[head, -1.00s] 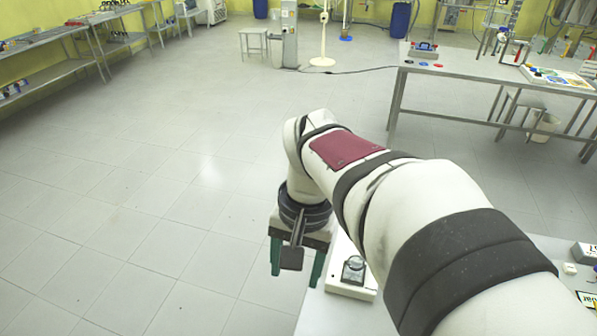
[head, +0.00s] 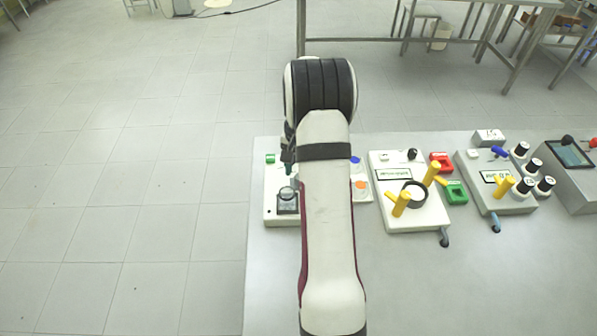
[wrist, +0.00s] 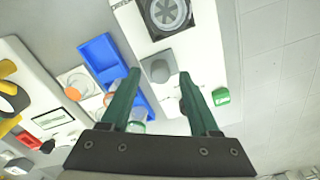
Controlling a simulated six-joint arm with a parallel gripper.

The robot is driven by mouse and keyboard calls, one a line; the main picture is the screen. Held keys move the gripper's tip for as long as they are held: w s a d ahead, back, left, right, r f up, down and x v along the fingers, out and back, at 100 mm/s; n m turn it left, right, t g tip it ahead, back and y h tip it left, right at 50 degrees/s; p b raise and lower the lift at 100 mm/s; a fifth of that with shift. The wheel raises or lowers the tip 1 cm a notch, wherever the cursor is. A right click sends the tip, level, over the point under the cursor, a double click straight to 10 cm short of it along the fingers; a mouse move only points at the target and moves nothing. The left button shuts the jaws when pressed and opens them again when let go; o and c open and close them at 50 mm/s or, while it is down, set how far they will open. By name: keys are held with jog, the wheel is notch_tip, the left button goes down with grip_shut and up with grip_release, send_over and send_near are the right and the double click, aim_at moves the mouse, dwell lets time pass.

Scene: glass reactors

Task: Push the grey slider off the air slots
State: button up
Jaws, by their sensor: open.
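A small grey block (wrist: 158,68), which looks like the slider, is on a white panel (wrist: 203,45) in the wrist view. Beside it, toward the top of that view, is a round grey slotted disc in a black square frame (wrist: 167,14); I cannot tell whether these are the air slots. My gripper (wrist: 160,63) is open, its two green fingers apart on either side of the grey block in the picture; touch cannot be told. In the head view my gripper (head: 289,160) is partly hidden by my arm, above the far part of the panel (head: 272,212). The slider is not clear there.
A blue tray (wrist: 100,50) and orange-topped pieces lie left of my fingers in the wrist view. A green block (wrist: 221,96) is at right. Panels with yellow handles (head: 400,204) and black knobs (head: 545,184) stand farther right on the table. Open floor lies left.

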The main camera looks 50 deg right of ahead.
jog(key=shift+f, duration=0.6)
jog(key=shift+c, duration=0.4)
grip_shut()
dwell(0.6)
